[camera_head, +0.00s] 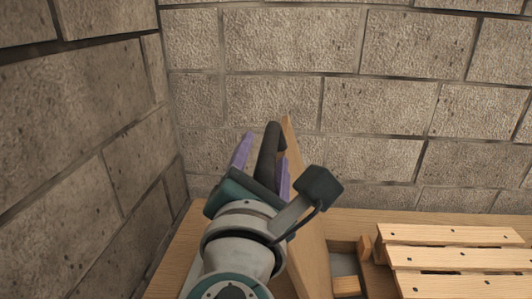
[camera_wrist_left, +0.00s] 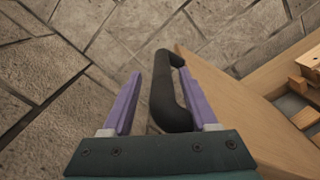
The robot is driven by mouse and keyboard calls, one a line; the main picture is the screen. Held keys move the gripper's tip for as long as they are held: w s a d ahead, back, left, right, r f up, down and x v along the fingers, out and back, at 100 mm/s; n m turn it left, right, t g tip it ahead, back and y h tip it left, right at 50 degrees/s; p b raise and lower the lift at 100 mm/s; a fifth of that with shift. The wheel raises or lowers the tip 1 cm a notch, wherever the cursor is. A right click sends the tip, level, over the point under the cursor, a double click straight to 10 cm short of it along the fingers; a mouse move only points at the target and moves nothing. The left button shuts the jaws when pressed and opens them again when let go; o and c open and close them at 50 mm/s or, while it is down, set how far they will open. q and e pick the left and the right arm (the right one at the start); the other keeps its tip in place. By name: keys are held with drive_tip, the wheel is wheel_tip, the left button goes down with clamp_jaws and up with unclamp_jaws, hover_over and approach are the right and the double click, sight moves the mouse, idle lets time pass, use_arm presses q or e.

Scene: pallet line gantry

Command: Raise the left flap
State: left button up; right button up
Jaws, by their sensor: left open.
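The left flap (camera_head: 308,215) is a wooden board that stands steeply raised, seen nearly edge-on in the head view. Its broad face shows at the right of the left wrist view (camera_wrist_left: 235,100). A thick dark bent handle (camera_head: 268,150) is on the flap's left side. My left gripper (camera_head: 263,160) is open, with purple fingers on either side of the handle. In the left wrist view the handle (camera_wrist_left: 166,95) lies between the fingers, closer to the right one. Contact cannot be made out. My wrist hides the flap's lower left part. My right gripper is not in view.
A slatted wooden pallet (camera_head: 455,258) lies right of the flap, with an opening and small wooden blocks (camera_head: 347,286) between them. Stone block walls close in at the left (camera_head: 80,130) and behind (camera_head: 400,110). A wooden surface (camera_head: 180,240) extends beside my left arm.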

use_arm(q)
drive_tip(key=s, duration=0.9)
drive_tip(key=shift+s+a, duration=0.2)
drive_tip(key=shift+a, duration=0.2)
